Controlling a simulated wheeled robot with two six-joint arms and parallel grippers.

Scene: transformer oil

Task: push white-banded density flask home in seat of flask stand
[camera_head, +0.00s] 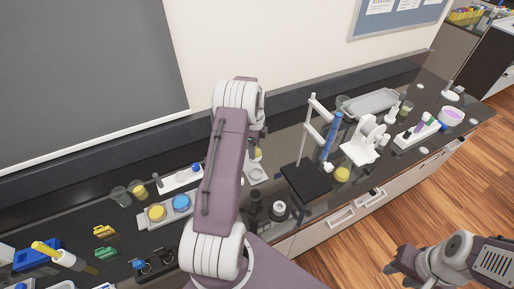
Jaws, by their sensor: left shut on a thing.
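My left arm (226,165) rises through the middle of the view and hides much of the bench behind it. My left gripper (259,139) is partly hidden behind the arm's far end and is shut, pointing down. A small yellowish vessel (258,153), likely the white-banded density flask, shows just under it; its band is too small to make out. A pale grey holder (257,174), likely the flask stand, is directly below. Whether the flask is fully down in its seat cannot be seen. My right gripper (394,270) is open and empty at lower right, over the floor.
A white instrument (363,146) and tube rack (417,132) stand further right. A grey tray with yellow and blue dishes (149,221) and a white rack (179,179) are left.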

